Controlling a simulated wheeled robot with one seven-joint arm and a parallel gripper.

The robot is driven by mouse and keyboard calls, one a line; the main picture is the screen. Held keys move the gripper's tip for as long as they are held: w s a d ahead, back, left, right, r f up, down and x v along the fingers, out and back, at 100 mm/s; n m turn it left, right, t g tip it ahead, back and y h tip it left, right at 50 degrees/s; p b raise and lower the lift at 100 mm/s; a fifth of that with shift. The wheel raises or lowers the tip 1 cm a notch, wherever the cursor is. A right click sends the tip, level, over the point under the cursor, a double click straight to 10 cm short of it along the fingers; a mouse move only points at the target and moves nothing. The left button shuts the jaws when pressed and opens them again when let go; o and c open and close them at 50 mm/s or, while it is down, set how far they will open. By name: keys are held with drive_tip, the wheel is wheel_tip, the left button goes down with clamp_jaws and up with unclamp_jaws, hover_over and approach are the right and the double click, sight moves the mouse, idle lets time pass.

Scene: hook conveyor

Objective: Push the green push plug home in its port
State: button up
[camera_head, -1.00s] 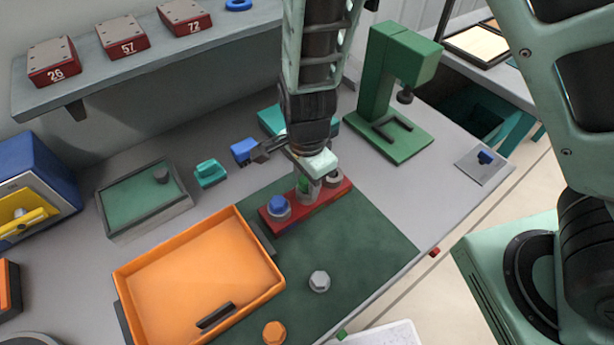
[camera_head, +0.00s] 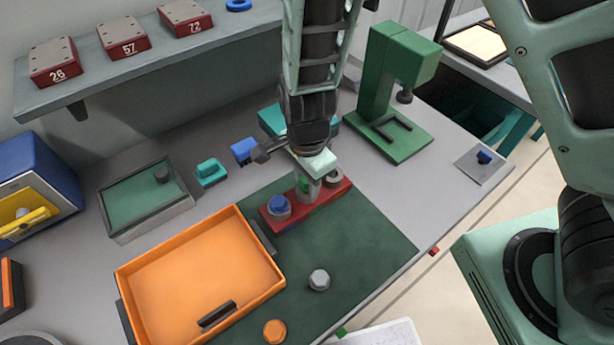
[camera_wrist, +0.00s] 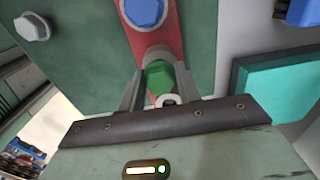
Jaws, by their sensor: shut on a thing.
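The green push plug (camera_wrist: 160,78) sits between the two fingers of my gripper (camera_wrist: 160,95) in the wrist view. My gripper is shut on it. In the head view the gripper (camera_head: 310,178) is over the middle of the red block (camera_head: 338,186), and a bit of the green plug (camera_head: 303,182) shows there. The plug is at a grey round port on the block; how deep it sits is hidden by the fingers. A blue plug (camera_head: 279,206) stands in a grey collar at the near left end of the block. A grey round port (camera_head: 334,176) is at the other end.
The block lies on a dark green mat (camera_head: 370,240). An orange tray (camera_head: 200,270) is at left. A grey hex nut (camera_head: 319,280) and an orange one (camera_head: 275,331) lie nearer. A green press (camera_head: 405,145) stands behind right. Blue and teal pieces (camera_head: 211,172) lie behind left.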

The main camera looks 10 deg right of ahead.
drive_tip(key=shift+f, duration=0.3)
drive_tip(key=o, duration=1)
drive_tip(key=shift+o, duration=0.2)
